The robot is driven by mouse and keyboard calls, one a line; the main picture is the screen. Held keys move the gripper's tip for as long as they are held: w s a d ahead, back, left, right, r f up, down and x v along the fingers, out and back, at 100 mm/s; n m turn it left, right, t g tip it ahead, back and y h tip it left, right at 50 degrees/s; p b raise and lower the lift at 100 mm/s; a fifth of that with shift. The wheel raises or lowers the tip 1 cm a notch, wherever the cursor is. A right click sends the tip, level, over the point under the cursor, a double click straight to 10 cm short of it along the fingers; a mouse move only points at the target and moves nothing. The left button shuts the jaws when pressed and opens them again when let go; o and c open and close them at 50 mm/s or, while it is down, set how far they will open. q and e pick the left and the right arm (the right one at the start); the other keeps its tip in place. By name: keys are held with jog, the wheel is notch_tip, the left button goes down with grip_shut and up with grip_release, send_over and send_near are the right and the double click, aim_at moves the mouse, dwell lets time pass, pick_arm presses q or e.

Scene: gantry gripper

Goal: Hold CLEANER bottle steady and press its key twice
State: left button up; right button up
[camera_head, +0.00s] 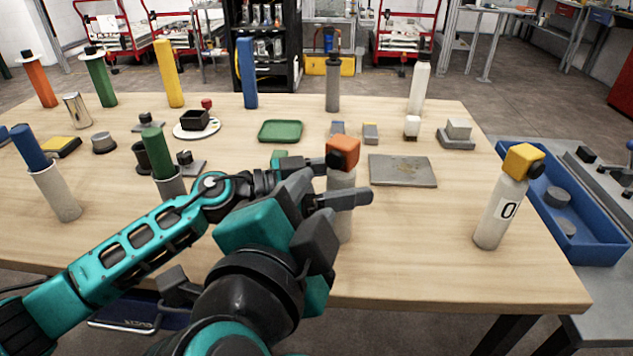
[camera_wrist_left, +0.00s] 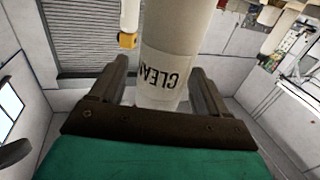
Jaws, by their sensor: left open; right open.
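The CLEANER bottle (camera_head: 343,177) is pale and stands upright at the table's front middle, with an orange top (camera_head: 338,141) and a dark nozzle. Its label faces my left wrist camera, where the bottle (camera_wrist_left: 165,60) appears upside down and reads "CLEAN". My left gripper (camera_head: 343,184) is open around the bottle's body; in the left wrist view its fingers (camera_wrist_left: 160,92) stand either side with thin gaps.
A yellow-topped white bottle (camera_head: 500,205) stands to the right, beside a blue bin (camera_head: 590,248). A grey plate (camera_head: 402,171) and a green tray (camera_head: 281,131) lie behind. Several coloured cylinders stand at left. The table's front right is clear.

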pick_arm(q)
jog(key=shift+w+d, duration=0.15)
jog(key=shift+d, duration=0.35)
jog(key=c, duration=1.3)
jog(key=shift+o, duration=0.2)
pick_arm(e)
grip_shut()
dwell(0.8)
